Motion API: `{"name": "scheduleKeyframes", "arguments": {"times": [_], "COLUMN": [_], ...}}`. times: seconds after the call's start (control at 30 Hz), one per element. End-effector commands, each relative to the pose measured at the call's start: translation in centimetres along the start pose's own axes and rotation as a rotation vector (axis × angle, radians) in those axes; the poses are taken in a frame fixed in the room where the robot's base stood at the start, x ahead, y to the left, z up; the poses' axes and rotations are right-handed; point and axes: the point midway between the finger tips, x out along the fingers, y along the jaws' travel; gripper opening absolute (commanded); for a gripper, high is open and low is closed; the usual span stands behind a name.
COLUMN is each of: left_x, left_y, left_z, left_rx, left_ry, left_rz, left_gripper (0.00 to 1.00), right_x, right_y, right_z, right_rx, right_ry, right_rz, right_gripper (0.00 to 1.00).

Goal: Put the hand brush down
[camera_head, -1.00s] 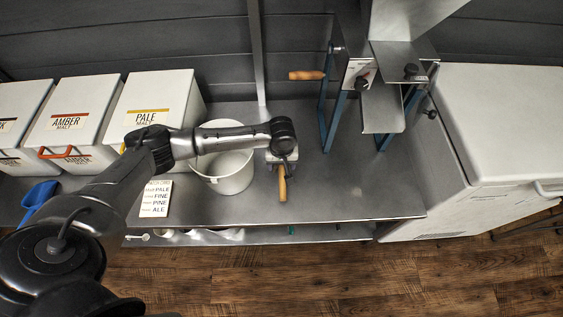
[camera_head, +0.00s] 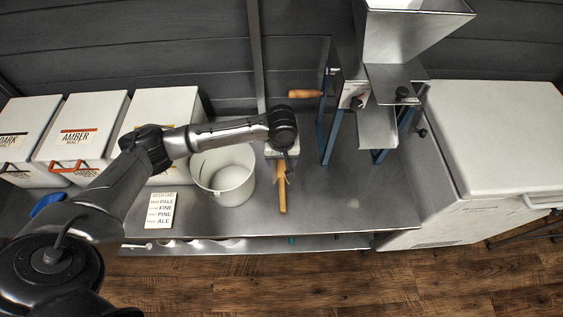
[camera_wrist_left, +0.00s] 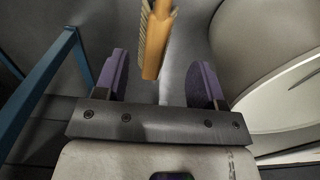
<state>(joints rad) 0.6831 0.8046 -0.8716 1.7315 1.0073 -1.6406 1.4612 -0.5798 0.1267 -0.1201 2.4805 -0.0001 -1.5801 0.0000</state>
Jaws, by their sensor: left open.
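The hand brush (camera_head: 282,188) has a tan wooden handle and lies on the steel bench, its handle pointing to the front edge. My left gripper (camera_wrist_left: 161,72) is open and empty. In the head view the left gripper (camera_head: 279,158) is over the far end of the brush, largely hidden by my wrist. My right gripper is out of view.
A white bucket (camera_head: 224,178) stands just left of the brush. A blue-legged mill (camera_head: 380,125) with a wooden crank handle (camera_head: 305,94) is behind right. A recipe card (camera_head: 161,210) lies left, before white malt bins (camera_head: 83,130). Bench to the brush's right is clear.

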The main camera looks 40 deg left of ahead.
Motion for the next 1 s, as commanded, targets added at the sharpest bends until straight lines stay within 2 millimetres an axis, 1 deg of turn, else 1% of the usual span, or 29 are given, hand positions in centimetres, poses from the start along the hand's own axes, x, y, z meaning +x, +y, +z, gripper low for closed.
{"name": "scheduleKeyframes", "arguments": {"times": [0.03,0.2,0.3,0.37,0.47,0.57,0.6,0.67,0.7,0.73,0.8,0.87,0.9,0.97,1.0], "left_x": [-0.5,-1.1,-1.0,-0.6,0.9,2.8,3.5,4.5,4.8,5.1,5.5,5.7,5.7,5.7,5.7], "left_y": [0.0,0.0,0.1,0.2,0.9,1.7,1.9,2.0,2.0,1.8,1.3,0.4,-0.3,-1.7,-2.7], "left_z": [0.0,0.0,0.2,0.8,3.4,7.5,9.4,12.3,14.0,15.2,17.7,19.6,20.5,21.8,22.4], "left_rx": [0.000,0.000,0.007,0.032,0.134,0.299,0.373,0.477,0.539,0.582,0.667,0.725,0.757,0.795,0.816], "left_ry": [0.000,0.000,-0.001,-0.004,-0.010,-0.011,-0.008,0.004,0.017,0.028,0.061,0.094,0.118,0.154,0.177], "left_rz": [0.001,0.001,0.002,0.008,0.035,0.092,0.121,0.169,0.201,0.223,0.270,0.299,0.311,0.316,0.313], "left_gripper": [0.64,0.64,0.64,0.64,0.64,0.64,0.64,0.64,0.64,0.64,0.64,0.64,0.64,0.64,0.64], "right_x": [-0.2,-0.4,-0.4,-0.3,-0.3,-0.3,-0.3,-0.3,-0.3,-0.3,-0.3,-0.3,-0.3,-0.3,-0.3], "right_y": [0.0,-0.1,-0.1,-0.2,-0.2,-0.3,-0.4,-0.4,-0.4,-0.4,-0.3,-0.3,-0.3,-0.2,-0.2], "right_z": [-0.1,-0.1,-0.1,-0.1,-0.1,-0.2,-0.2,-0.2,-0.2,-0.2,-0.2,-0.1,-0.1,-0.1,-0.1], "right_rx": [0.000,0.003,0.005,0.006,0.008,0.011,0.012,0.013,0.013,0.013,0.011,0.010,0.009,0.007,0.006], "right_ry": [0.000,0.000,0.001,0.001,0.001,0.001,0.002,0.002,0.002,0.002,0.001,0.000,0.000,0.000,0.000], "right_rz": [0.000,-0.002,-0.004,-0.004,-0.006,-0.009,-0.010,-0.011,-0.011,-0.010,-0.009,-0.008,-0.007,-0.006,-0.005], "right_gripper": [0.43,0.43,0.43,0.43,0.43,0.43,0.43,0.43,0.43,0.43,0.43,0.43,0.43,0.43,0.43]}}
